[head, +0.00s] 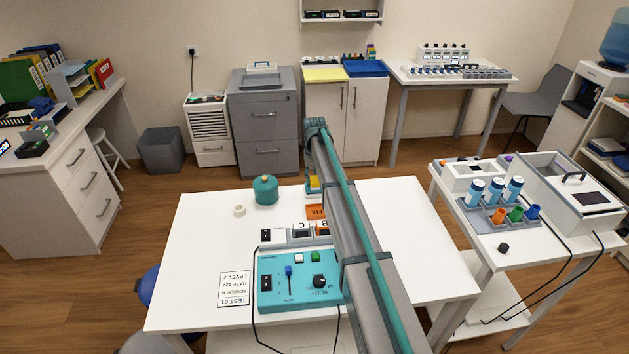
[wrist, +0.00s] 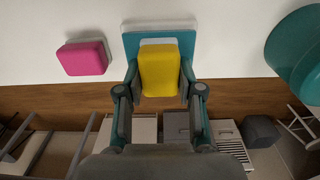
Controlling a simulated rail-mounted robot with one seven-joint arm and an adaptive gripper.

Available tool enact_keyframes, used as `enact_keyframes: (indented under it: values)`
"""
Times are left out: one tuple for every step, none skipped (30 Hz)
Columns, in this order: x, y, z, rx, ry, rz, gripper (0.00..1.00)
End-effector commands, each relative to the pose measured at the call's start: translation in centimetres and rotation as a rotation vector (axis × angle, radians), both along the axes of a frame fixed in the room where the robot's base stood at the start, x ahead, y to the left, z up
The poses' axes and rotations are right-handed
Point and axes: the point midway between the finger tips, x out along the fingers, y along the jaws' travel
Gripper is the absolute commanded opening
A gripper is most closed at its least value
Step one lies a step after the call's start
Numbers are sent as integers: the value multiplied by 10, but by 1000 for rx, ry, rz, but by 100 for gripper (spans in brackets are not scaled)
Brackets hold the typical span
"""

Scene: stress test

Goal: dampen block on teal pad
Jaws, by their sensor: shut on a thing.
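A yellow block (wrist: 159,70) is between the fingers of my gripper (wrist: 159,82) in the wrist view, and the gripper is shut on it. The teal pad (wrist: 131,46) lies behind the block, with a whitish inner area partly showing. The block overlaps the pad in this view; I cannot tell whether they touch. In the head view the yellow block (head: 314,183) shows near the table's far edge, beside my arm. My arm hides most of the gripper there.
A pink block (wrist: 82,58) lies left of the pad in the wrist view. The table's left part is clear.

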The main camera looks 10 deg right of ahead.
Motion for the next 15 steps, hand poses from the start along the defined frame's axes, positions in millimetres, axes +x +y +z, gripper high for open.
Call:
enact_keyframes:
  values:
    - [0,0,7,0,-1,0,9]
    - [0,0,9,0,-1,0,9]
    - [0,0,12,0,-1,0,9]
    - [0,0,14,0,-1,0,9]
    - [0,0,16,0,-1,0,9]
    - [0,0,19,0,-1,0,9]
    - [0,0,21,0,-1,0,9]
    - [0,0,23,0,-1,0,9]
    - [0,0,26,0,-1,0,9]
    - [0,0,28,0,-1,0,9]
    - [0,0,30,0,-1,0,9]
    - [0,0,33,0,-1,0,9]
    - [0,0,35,0,-1,0,9]
    - [0,0,38,0,-2,0,9]
    - [0,0,41,0,-2,0,9]
